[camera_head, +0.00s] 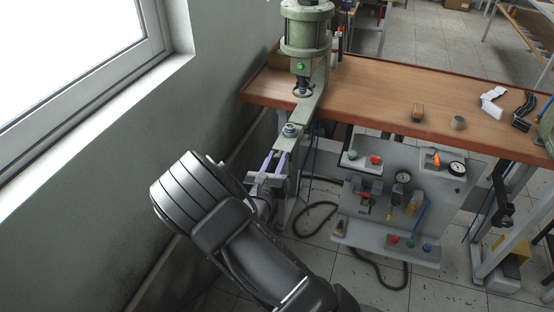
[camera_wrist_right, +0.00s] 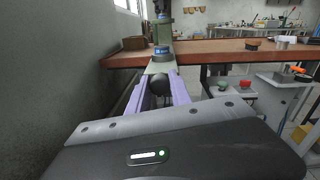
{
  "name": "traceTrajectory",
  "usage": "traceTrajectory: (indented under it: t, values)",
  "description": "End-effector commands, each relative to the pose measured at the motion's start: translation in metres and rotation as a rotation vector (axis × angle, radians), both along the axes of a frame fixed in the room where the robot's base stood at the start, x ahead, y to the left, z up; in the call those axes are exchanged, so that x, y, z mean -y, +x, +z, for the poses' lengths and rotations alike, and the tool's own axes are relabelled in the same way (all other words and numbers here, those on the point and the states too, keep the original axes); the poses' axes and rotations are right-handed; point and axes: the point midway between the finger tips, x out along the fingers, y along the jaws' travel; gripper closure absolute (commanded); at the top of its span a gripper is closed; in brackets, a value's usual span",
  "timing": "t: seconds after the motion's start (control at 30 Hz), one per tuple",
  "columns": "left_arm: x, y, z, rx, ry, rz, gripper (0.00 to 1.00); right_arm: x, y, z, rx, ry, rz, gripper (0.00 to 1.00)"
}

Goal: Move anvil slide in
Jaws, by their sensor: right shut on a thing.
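The green pneumatic press (camera_head: 307,40) stands at the back left of the wooden bench. Its anvil slide (camera_head: 303,113) runs forward past the bench's front edge, with a round metal anvil (camera_head: 290,130) near its outer end. In the right wrist view, the slide (camera_wrist_right: 159,66) lies straight ahead, with the anvil (camera_wrist_right: 161,53) on it. A black ball knob (camera_wrist_right: 160,84) sits at the slide's near end. My right gripper (camera_head: 274,160) is at this end, its purple fingers shut on the knob, one on each side (camera_wrist_right: 160,92). My left gripper is out of view.
A grey wall with a window (camera_head: 70,60) is close on the left. A grey control panel (camera_head: 395,195) with coloured buttons and gauges stands below the bench (camera_head: 380,90) to the right. Small parts lie on the bench's right side. A black hose (camera_head: 318,215) lies on the floor.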

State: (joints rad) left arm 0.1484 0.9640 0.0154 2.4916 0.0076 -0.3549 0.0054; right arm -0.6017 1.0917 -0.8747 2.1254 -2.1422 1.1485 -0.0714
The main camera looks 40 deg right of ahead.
Motion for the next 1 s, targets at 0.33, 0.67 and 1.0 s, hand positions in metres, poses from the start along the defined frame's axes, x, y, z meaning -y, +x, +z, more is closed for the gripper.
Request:
traceTrajectory:
  t: [0.33, 0.67, 1.0]
  values:
    - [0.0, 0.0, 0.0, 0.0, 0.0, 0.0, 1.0, -0.0007, 0.0006, 0.0, 0.001, 0.001, 0.002, 1.0]
    - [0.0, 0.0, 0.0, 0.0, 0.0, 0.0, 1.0, -0.0008, 0.0007, -0.0001, 0.001, 0.001, 0.002, 1.0]
    - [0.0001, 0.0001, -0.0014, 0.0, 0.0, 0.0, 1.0, 0.0072, 0.0064, -0.0007, 0.002, 0.002, 0.0, 1.0]
